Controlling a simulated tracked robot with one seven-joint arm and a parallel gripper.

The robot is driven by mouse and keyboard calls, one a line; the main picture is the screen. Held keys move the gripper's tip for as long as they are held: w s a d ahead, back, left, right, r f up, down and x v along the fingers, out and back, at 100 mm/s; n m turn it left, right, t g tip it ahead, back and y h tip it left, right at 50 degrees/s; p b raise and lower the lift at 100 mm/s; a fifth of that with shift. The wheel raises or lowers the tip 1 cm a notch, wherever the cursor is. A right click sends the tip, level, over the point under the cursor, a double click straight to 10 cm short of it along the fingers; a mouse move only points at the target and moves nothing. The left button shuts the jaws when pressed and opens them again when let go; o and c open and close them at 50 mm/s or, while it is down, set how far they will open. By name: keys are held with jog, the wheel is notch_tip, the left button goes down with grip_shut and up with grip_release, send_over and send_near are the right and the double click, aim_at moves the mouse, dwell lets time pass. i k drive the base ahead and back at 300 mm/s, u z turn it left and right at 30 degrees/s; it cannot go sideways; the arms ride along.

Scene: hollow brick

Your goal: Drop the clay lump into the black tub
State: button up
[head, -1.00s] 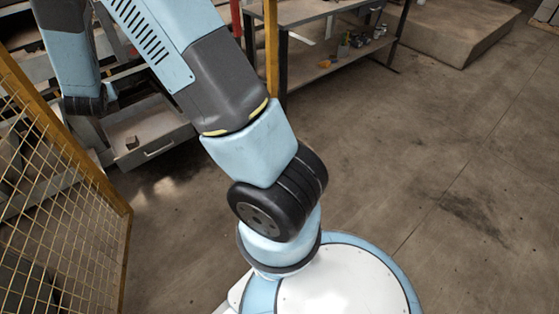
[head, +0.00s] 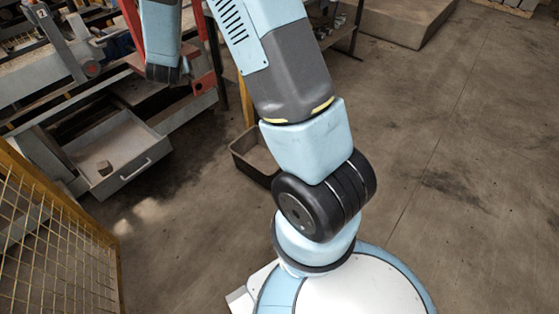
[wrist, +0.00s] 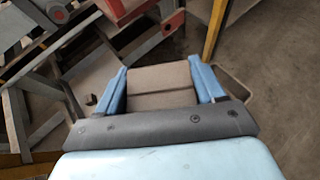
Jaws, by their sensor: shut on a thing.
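In the wrist view, my gripper (wrist: 160,67) is shut on a grey-brown, boxy block (wrist: 158,78), seemingly the clay lump. Its two blue fingers press on the block's left and right sides. A dark line runs across the block, and its lower part is hidden behind the gripper's dark body. A dark open tub (head: 243,158) stands on the floor in the head view, partly hidden behind my arm. In the wrist view, what seems to be its rim (wrist: 238,82) shows just right of my right finger. I cannot make out my gripper in the head view.
An open grey drawer (head: 147,165) with a small brown piece (head: 104,167) juts out at left. A yellow mesh fence (head: 60,250) stands at lower left. Red and grey machinery (head: 70,60) fills the upper left. The floor (head: 440,170) at right is clear.

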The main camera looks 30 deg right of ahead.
aim_at(267, 165)
jog(key=z, duration=0.55)
jog(key=k, duration=0.55)
jog(key=z, duration=0.1)
jog(key=i, duration=1.3)
jog(key=u, duration=0.05)
